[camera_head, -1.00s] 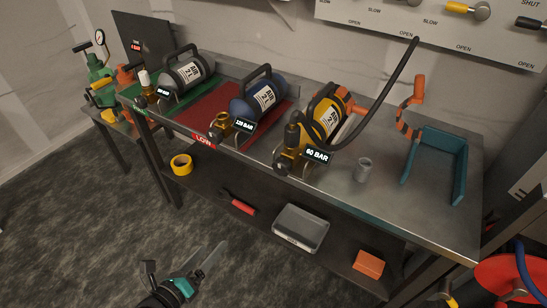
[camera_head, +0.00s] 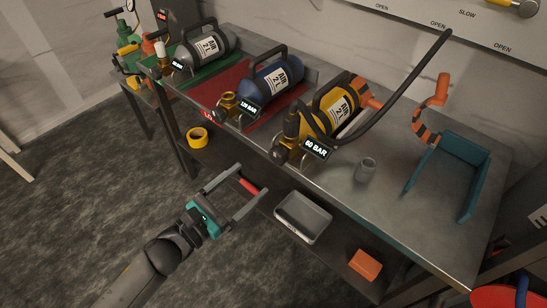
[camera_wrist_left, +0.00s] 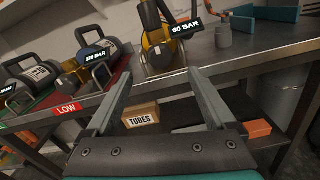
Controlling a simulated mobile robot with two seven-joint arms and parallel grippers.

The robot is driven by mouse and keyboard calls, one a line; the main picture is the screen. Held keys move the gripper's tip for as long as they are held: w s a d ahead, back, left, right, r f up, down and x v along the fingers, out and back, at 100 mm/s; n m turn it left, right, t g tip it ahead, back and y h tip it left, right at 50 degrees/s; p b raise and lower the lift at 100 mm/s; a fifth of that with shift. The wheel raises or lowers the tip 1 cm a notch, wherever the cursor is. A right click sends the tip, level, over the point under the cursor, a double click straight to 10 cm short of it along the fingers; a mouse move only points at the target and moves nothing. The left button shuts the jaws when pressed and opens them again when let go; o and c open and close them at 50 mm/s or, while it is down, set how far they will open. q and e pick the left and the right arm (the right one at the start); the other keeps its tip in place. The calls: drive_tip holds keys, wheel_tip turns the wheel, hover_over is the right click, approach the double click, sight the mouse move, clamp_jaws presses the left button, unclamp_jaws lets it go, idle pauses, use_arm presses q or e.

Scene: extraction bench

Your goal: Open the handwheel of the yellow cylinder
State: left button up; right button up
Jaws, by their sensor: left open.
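The yellow cylinder (camera_head: 327,121) lies on the bench, its brass valve end towards the front edge, with a black hose rising from it. A "60 BAR" tag (camera_head: 316,148) hangs at the valve. A dark round knob, which looks like the handwheel (camera_wrist_left: 159,58), faces me in the left wrist view; whether it is turned cannot be told. My left gripper (camera_head: 251,178) is open and empty, in front of the bench and below its top, short of the valve. In the left wrist view the valve shows beyond and between the fingertips (camera_wrist_left: 160,76). My right gripper is out of view.
A blue cylinder (camera_head: 275,88) on a red mat and a grey cylinder (camera_head: 209,42) on a green mat lie to the left. A grey cup (camera_head: 365,170) and teal tray (camera_head: 459,167) stand right. The lower shelf holds a grey bin (camera_head: 303,217) and orange block (camera_head: 365,265).

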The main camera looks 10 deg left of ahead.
sight(275, 158)
use_arm(q)
drive_tip(key=x, duration=0.9)
drive_tip(key=shift+w+d, duration=0.15)
drive_tip(key=shift+w, duration=0.05)
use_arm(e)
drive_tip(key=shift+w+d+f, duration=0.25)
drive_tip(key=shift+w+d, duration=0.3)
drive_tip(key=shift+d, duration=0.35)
use_arm(q)
drive_tip(key=shift+c, duration=0.3)
drive_tip(key=c, duration=1.3)
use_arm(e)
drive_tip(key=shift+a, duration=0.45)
